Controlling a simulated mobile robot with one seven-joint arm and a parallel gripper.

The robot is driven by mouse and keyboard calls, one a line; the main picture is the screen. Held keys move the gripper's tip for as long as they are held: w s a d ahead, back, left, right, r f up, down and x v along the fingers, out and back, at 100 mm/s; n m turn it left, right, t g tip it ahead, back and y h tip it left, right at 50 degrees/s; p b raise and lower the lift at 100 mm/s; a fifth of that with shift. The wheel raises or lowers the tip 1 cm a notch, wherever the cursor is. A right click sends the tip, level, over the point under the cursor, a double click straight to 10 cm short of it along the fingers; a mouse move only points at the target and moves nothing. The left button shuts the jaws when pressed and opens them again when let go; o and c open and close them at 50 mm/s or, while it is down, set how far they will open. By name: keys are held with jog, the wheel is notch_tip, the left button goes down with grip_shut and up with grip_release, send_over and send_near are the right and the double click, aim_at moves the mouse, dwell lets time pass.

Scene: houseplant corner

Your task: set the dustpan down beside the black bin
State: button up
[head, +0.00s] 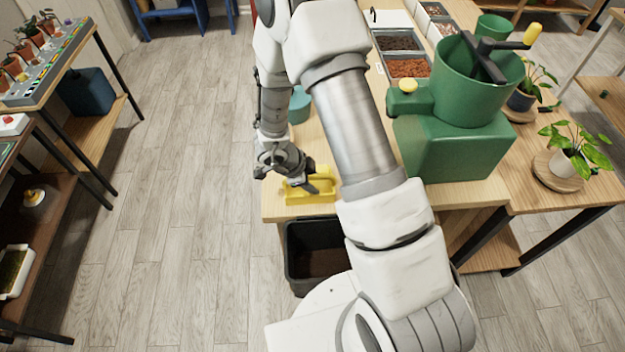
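The yellow dustpan (296,195) is at the near left corner of the wooden workbench, above the black bin. My gripper (284,178) is over the bench's left edge at the dustpan, with its fingers spread apart. One finger is left of the dustpan, and the other overlaps its yellow body in the picture. I cannot tell whether they touch. The black bin (299,262) stands on the floor at the bench's near end, open at the top with dark brown contents. My arm and base hide its right side.
A green machine with a hopper (455,150) stands on the bench right of my arm. A teal pot (299,105) is behind my gripper. Potted plants (566,160) stand on the right table. The wooden floor (190,220) left of the bench is clear.

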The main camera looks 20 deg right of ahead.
jog(key=w+a+r+n+t+y+p, duration=0.15)
jog(key=a+r+n, duration=0.25)
jog(key=r, duration=0.8)
jog(key=w+a+r+n+t+y, duration=0.1)
jog(key=a+r+n+t+y, duration=0.2)
jog(key=r, duration=0.8)
jog(key=w+a+r+n+t+y+p, duration=0.1)
jog(key=w+a+r+n+t+y, duration=0.2)
jog(key=r, duration=0.9)
jog(key=s+r+n+g, duration=0.1)
jog(key=s+r+n, duration=0.1)
jog(key=s+n, duration=0.3)
jog(key=s+r+n+g, duration=0.1)
jog(key=s+r+n, duration=0.15)
jog(key=s, duration=0.45)
jog(key=s+d+n+g+h, duration=0.1)
jog(key=s+d+n+h, duration=0.1)
jog(key=s+d, duration=0.7)
jog(key=s+n, duration=0.1)
jog(key=s, duration=0.2)
jog(key=shift+s+d+g+h, duration=0.15)
jog(key=shift+d+g+h, duration=0.2)
